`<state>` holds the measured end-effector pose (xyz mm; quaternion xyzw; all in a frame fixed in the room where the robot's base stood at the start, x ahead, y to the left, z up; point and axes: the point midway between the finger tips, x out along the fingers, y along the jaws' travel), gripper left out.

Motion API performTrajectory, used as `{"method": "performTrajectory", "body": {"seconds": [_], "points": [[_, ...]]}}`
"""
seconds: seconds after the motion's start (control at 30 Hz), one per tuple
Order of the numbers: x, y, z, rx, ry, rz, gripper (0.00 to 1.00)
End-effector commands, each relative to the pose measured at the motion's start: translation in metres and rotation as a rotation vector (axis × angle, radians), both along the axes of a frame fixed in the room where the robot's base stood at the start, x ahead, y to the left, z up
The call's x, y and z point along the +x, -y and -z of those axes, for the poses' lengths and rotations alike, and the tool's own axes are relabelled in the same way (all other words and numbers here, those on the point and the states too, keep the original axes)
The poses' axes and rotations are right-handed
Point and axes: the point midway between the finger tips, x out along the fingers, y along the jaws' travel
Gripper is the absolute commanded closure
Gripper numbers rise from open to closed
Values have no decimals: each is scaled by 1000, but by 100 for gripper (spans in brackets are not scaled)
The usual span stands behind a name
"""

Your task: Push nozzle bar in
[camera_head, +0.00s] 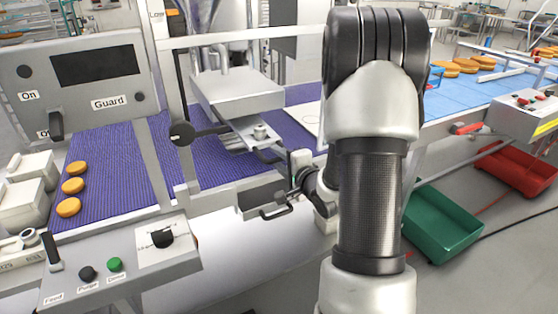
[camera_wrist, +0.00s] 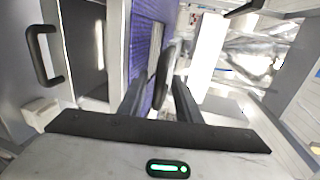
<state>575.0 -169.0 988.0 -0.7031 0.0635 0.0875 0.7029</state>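A grey metal block with a round stud on top (camera_head: 258,133), which looks like the nozzle bar, juts out under the hopper-like metal box (camera_head: 236,92) over the purple belt. My gripper is near the block's front end in the head view, largely hidden behind my arm. In the wrist view my gripper (camera_wrist: 158,98) has its two dark fingers apart. A black rounded piece (camera_wrist: 164,76) shows between and beyond the fingers, apparently a knob or handle. I cannot tell whether the fingers touch it.
A grey box with a black handle (camera_head: 277,212) sits low beside my gripper; a black handle (camera_wrist: 42,55) also shows in the wrist view. Orange rounds (camera_head: 72,186) lie on the purple belt (camera_head: 110,165). Green (camera_head: 440,228) and red (camera_head: 520,170) crates stand at right.

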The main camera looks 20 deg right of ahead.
Motion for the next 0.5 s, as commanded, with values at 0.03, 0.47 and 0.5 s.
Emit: {"method": "performTrajectory", "body": {"seconds": [0.03, 0.47, 0.5], "points": [[1, 0, 0, 0, 0, 0, 69], [1, 0, 0, 0, 0, 0, 100], [1, 0, 0, 0, 0, 0, 100]]}}
